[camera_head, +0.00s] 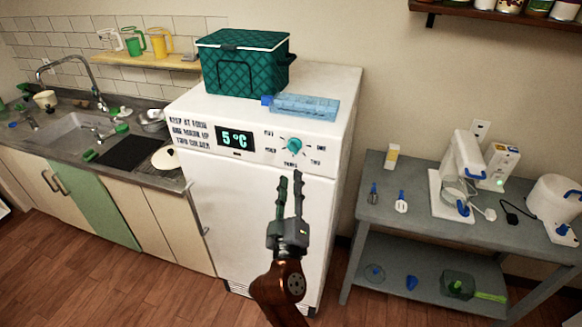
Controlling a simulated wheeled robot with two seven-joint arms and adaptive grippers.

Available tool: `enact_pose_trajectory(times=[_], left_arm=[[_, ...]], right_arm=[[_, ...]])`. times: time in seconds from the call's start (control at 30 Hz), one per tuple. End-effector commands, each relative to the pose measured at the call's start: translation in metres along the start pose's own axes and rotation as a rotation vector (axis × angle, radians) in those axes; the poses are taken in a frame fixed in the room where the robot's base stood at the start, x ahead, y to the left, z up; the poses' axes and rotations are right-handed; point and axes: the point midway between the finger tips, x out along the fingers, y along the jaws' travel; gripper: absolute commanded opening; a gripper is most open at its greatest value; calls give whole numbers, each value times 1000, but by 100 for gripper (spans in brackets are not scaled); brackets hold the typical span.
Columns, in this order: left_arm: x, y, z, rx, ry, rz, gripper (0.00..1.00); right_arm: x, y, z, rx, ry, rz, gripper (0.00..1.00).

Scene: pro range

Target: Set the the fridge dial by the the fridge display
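The fridge (250,205) is a white box unit with a sloped control strip along its top front. Its display (236,139) is a black panel showing 5°C in green. The dial (294,145) is a round teal knob to the right of the display, with small black labels around it. The labels and the knob's pointer are too small to read surely. Printed black text (191,132) stands left of the display. My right gripper (290,178) points up in front of the fridge, below the dial and apart from it. My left gripper is not in view.
A sink counter (60,150) adjoins at left. A grey table (400,225) with appliances stands at right.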

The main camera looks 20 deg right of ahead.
Motion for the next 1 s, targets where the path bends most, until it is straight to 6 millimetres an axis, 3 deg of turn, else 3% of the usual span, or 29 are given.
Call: enact_pose_trajectory(times=[0.23, 0.77, 0.87, 1.0], left_arm=[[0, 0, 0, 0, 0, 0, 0], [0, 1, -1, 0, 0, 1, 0], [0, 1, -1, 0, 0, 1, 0], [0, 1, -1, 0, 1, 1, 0]], right_arm=[[-26, -1, 0, -1, 0, -1, 28], [-28, -1, 0, -2, 0, -1, 28], [-26, -15, 8, -13, -7, -27, 28], [-20, -72, 44, -50, -42, -138, 28]])
